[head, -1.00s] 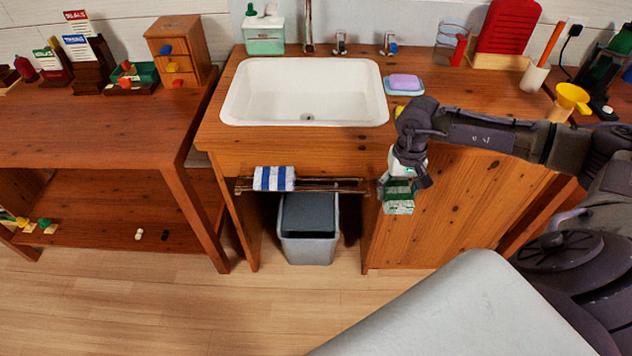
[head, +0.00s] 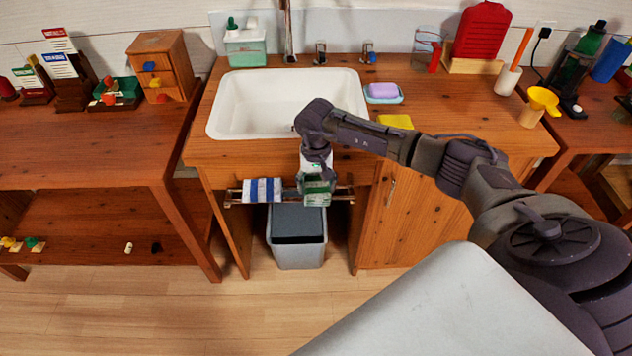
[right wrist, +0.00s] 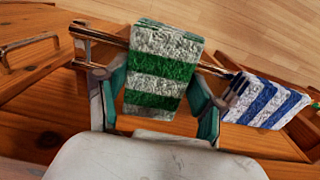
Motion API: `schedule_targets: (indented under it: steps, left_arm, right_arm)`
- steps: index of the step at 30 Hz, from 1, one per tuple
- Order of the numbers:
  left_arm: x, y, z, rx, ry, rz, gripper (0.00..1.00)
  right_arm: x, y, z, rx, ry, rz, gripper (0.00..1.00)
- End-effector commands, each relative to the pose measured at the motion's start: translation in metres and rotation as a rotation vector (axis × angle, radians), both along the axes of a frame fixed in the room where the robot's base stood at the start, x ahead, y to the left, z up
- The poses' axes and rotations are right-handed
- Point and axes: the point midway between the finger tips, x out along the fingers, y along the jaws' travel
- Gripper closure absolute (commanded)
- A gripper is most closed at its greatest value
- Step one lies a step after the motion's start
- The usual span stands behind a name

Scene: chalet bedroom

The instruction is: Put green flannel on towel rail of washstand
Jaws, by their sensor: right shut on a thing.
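The green-and-white striped flannel (head: 318,196) is in my right gripper (head: 316,180), at the front of the wooden washstand (head: 235,150). In the right wrist view the flannel (right wrist: 160,85) hangs folded between the two fingers of my right gripper (right wrist: 163,98). It overlaps the metal towel rail (right wrist: 105,34) in that view; I cannot tell whether it touches the rail. In the head view the rail (head: 343,194) runs below the basin, partly hidden by the flannel. A blue-and-white striped cloth (head: 263,190) hangs on the rail just left of the flannel. My left gripper is not in view.
A grey bin (head: 297,252) stands on the floor below the rail. The white basin (head: 240,108) is above it. A soap dish (head: 384,99) and yellow sponge (head: 395,121) lie on the top. A cupboard door (head: 405,215) is right of the opening.

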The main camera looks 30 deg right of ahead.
Motion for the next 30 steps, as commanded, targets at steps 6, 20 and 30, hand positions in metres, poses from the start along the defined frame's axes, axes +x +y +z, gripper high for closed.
schedule_targets:
  steps: [6, 20, 30]
  left_arm:
    - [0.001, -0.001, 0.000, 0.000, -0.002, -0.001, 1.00]
    - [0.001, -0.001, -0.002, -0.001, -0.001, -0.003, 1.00]
    - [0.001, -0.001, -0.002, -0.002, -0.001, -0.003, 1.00]
  right_arm:
    - [0.001, 0.000, -0.001, 0.002, -0.005, 0.001, 0.65]
    - [0.001, 0.000, -0.003, 0.002, -0.005, 0.000, 0.07]
    - [0.002, 0.000, 0.010, 0.001, -0.008, 0.001, 0.07]
